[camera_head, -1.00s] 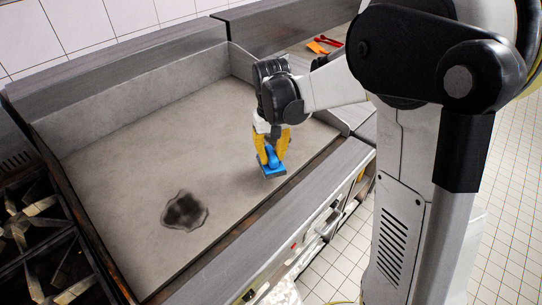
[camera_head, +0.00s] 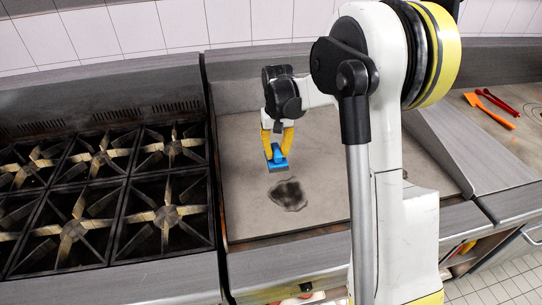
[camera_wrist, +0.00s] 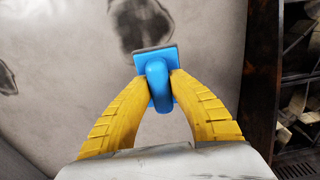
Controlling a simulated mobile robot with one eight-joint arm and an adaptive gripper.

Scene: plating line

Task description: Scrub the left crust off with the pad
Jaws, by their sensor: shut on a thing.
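My gripper (camera_head: 277,138), with yellow fingers, is shut on the blue handle of the scrubbing pad (camera_head: 276,157). The pad's flat base points down, and I cannot tell if it touches the griddle. The left crust (camera_head: 288,194) is a dark, irregular patch on the griddle plate (camera_head: 245,165), just in front of the pad in the head view. In the wrist view, the gripper (camera_wrist: 160,85) holds the pad (camera_wrist: 158,80), and the crust (camera_wrist: 146,20) shows just beyond its edge. A second dark patch (camera_wrist: 6,78) is at the left edge there.
A gas stove (camera_head: 110,195) with several burners adjoins the griddle's left side. A raised metal wall (camera_head: 465,150) bounds the right side. An orange spatula (camera_head: 490,111) and red utensils (camera_head: 498,101) lie on the surface beyond it. My arm hides part of the griddle.

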